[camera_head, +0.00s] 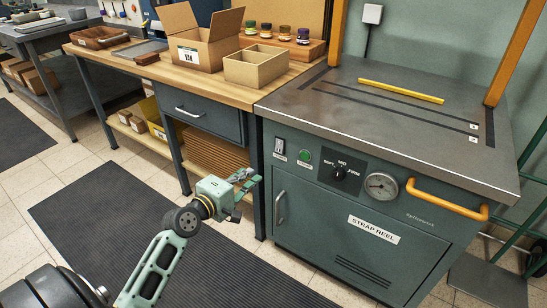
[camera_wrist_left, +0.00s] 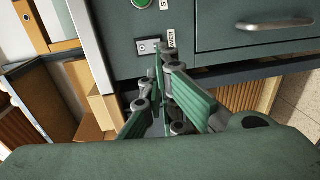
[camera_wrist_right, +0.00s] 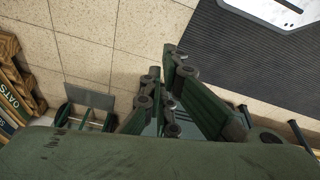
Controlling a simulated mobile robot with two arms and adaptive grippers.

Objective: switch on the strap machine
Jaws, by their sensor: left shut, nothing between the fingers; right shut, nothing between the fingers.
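The strap machine (camera_head: 450,262) is a green cabinet with a steel top, at the right of the head view. A small power switch (camera_head: 278,147) sits at the upper left of its front, and it also shows in the left wrist view (camera_wrist_left: 148,46). Its position is too small to read. My left gripper (camera_head: 250,180) is shut and empty, in front of the cabinet's left edge, lower than the switch in the head view. In the left wrist view its fingertips (camera_wrist_left: 159,54) show close to the switch; I cannot tell whether they touch. My right gripper (camera_wrist_right: 154,82) is shut and empty over the floor.
A green button (camera_head: 305,156), a black knob (camera_head: 340,174), a gauge (camera_head: 381,186) and an orange handle (camera_head: 447,200) are on the machine's front. A wooden workbench (camera_head: 220,86) with an open carton (camera_head: 203,45) stands to its left. A dark mat (camera_head: 120,225) covers the floor.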

